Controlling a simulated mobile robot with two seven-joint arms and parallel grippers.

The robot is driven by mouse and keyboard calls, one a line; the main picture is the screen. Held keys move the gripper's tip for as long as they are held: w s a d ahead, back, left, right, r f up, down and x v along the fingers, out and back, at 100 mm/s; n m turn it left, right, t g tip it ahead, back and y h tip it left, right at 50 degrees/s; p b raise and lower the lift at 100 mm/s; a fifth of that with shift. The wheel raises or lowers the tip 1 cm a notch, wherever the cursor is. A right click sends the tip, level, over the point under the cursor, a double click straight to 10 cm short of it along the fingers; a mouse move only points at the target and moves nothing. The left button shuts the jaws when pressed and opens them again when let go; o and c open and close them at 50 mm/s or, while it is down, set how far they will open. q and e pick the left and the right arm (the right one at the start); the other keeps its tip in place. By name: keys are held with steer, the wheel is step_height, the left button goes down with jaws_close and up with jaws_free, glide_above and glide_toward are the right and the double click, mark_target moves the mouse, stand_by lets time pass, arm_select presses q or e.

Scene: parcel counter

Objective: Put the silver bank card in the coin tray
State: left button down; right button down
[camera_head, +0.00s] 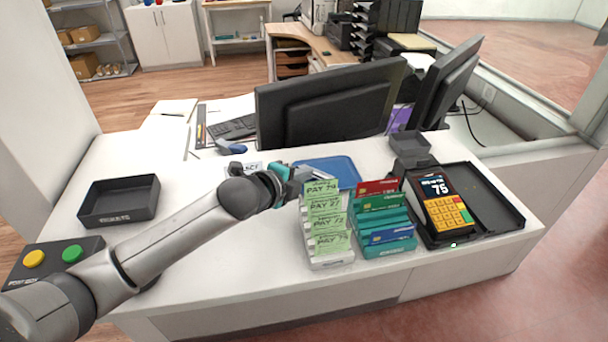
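My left gripper (291,174) reaches over the counter from the left, at the left edge of a shallow blue tray (342,168). This tray may be the coin tray; no label on it can be read. The gripper's fingers are small and partly hidden by its own wrist, so I cannot tell whether they are open or hold anything. A card rack (388,249) holds several cards in red, green, teal and blue. I cannot make out a silver bank card. My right gripper is out of view.
A rack of green pay slips (328,218) stands left of the card rack. A card terminal (443,206) showing 75 stands right of it, beside a black tray (497,204). A black bin (119,217) is at left. Monitors (325,103) stand behind.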

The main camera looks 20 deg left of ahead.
arm_select(q)
steer(key=shift+f, duration=0.15)
steer(key=c, duration=1.4)
jaws_free()
steer(key=shift+s+a+r, duration=0.15)
steer(key=shift+s+r, duration=0.25)
steer(key=shift+s, duration=0.05)
steer(key=p+v, duration=0.2)
steer(key=v, duration=0.9)
